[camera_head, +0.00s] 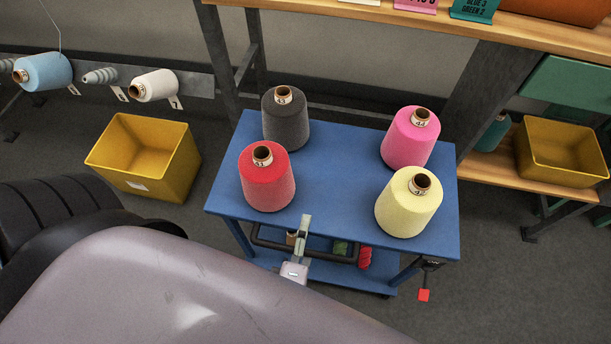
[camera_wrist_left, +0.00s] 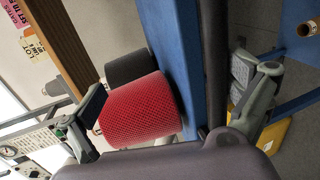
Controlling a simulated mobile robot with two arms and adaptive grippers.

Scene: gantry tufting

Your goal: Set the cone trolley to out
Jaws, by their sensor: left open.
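The cone trolley (camera_head: 330,165) is a blue two-level cart in the middle of the head view. Its top carries a dark grey cone (camera_head: 286,122), a red cone (camera_head: 267,180), a pink cone (camera_head: 409,140) and a pale yellow cone (camera_head: 407,205). A dark handle bar (camera_head: 333,259) runs along its near side. My left gripper (camera_head: 298,246) is at this bar, its near end largely behind my arm. In the left wrist view the gripper (camera_wrist_left: 182,82) has its fingers wide apart, with the bar (camera_wrist_left: 216,60) and blue edge between them. Contact cannot be told. My right gripper is out of view.
A yellow bin (camera_head: 160,185) stands on the floor left of the trolley. A wooden shelf (camera_head: 470,28) runs behind it. Another yellow bin (camera_head: 560,160) sits on a low bench at right. Floor at lower right is clear.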

